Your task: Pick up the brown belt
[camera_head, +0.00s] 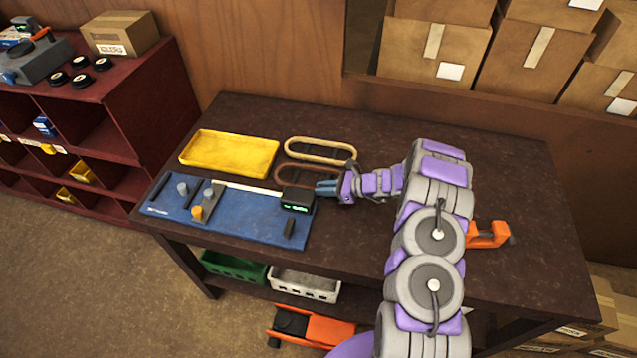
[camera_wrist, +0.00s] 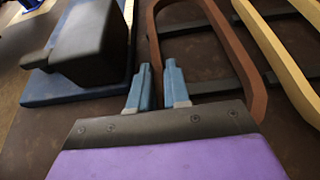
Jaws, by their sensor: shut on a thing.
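The brown belt (camera_head: 279,172) is a long rounded loop lying near the middle of the dark table, just in front of a tan belt (camera_head: 320,139). In the wrist view the brown belt (camera_wrist: 236,55) runs away from me, and its left strand passes between my two blue fingertips. My gripper (camera_head: 326,188) reaches in from the right at the belt's near side and is shut on that strand. My gripper also shows in the wrist view (camera_wrist: 157,75). The gripped part is partly hidden by the fingers. I cannot tell whether the belt is off its support.
A blue board (camera_head: 235,226) with a black block and green display (camera_head: 297,199) stands close beside my gripper. A yellow tray (camera_head: 229,153) lies at the back left. An orange tool (camera_head: 487,235) is right of my arm. The back right tabletop is clear.

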